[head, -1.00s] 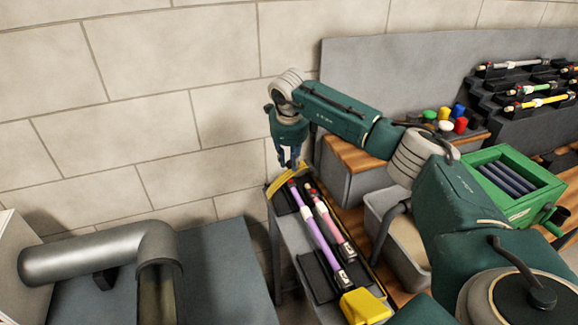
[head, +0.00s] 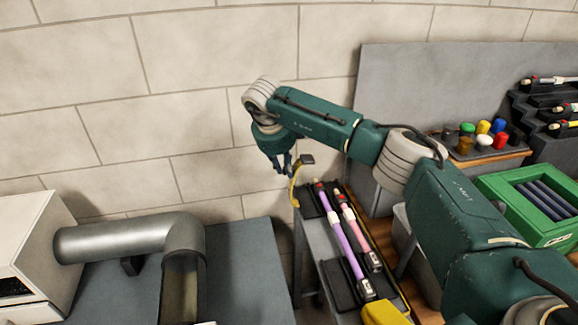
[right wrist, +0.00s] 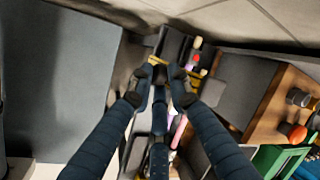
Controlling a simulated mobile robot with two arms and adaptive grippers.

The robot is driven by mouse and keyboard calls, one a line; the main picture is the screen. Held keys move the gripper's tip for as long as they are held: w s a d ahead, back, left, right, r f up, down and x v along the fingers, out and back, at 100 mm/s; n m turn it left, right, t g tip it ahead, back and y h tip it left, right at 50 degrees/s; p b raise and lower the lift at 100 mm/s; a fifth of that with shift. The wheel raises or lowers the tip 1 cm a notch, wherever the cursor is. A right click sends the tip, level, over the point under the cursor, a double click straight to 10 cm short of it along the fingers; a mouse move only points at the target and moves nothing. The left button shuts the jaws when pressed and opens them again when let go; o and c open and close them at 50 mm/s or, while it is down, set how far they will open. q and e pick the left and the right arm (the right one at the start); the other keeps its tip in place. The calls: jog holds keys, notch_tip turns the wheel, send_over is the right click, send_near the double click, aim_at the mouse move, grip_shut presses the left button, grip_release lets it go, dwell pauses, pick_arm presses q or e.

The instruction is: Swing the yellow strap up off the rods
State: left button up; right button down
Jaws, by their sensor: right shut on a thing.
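The yellow strap (head: 295,190) stands steeply upright at the left of the rack's far end. My right gripper (head: 284,168) is shut on its upper part; a dark piece (head: 307,159) sticks out to the right there. In the right wrist view the strap (right wrist: 196,73) crosses between my fingertips (right wrist: 165,75). A purple rod (head: 345,240) and a pink rod (head: 358,235) lie side by side in dark holders on the rack (head: 318,240). The strap appears clear of both rods in the head view. My left gripper is out of view.
A yellow block (head: 384,314) sits at the rack's near end. A grey elbow duct (head: 130,240) lies on the bench to the left. A green crate (head: 530,215) and colored caps (head: 484,127) are to the right. The wall rises close behind my right gripper.

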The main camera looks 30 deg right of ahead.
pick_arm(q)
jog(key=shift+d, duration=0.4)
pick_arm(e)
jog(key=shift+s+a+f, duration=0.1)
jog(key=shift+s+f, duration=0.1)
jog(key=shift+f, duration=0.25)
jog(key=c, duration=1.5)
grip_release()
jog(key=shift+w+f, duration=0.1)
jog(key=shift+w, duration=0.05)
jog(key=shift+c, duration=0.2)
jog(key=shift+w+d, duration=0.2)
jog(key=shift+d, duration=0.05)
jog(key=shift+s+a+r, duration=0.1)
jog(key=shift+r, duration=0.25)
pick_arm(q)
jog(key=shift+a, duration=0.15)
pick_arm(e)
jog(key=v, duration=1.1)
